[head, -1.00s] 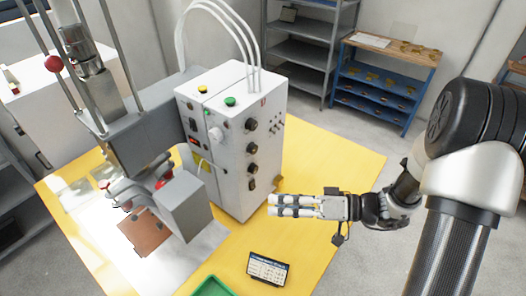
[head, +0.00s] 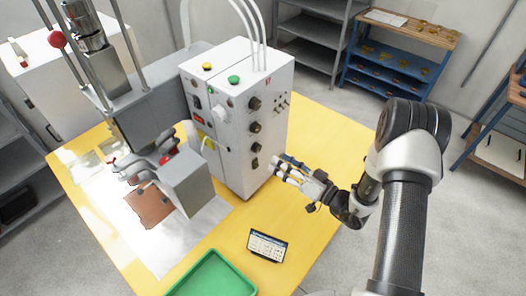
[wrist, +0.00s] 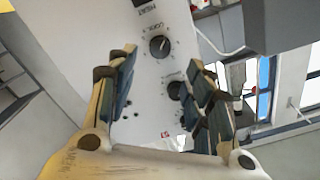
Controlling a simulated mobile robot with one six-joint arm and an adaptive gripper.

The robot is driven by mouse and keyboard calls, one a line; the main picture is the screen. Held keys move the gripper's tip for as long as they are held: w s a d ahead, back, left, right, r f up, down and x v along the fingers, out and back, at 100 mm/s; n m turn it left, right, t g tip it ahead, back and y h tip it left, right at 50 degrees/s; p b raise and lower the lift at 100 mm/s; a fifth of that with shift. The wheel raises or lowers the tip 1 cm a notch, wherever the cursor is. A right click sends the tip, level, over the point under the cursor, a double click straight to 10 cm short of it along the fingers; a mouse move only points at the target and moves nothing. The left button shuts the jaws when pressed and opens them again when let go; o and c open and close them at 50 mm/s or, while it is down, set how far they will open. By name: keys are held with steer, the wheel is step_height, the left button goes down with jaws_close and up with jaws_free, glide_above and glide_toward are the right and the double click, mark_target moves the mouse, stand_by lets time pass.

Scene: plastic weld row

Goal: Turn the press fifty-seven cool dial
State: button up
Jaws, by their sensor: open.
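The press's white control box (head: 232,140) stands on the yellow table, with a column of black knobs on its right-hand face. In the wrist view, a round black dial (wrist: 159,46) has small lettering beside it that seems to read "COOL"; it appears to match the second knob down (head: 254,128) in the head view. A second black knob (wrist: 175,90) is partly behind my right finger. My gripper (head: 279,170) is open and empty, low beside the box's right face. In the wrist view my gripper (wrist: 160,78) has its fingers apart, pointing toward the panel, with no clear contact.
Toggle switches (head: 282,104) sit right of the upper knob. A green tray (head: 213,278) and a small dark-framed display (head: 267,246) are on the table's front part. A blue shelf unit (head: 385,75) is behind.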

mark_target(259, 149)
steer(key=x, duration=0.8)
steer(key=shift+w+a, duration=0.1)
steer(key=shift+a, duration=0.05)
steer(key=c, duration=1.1)
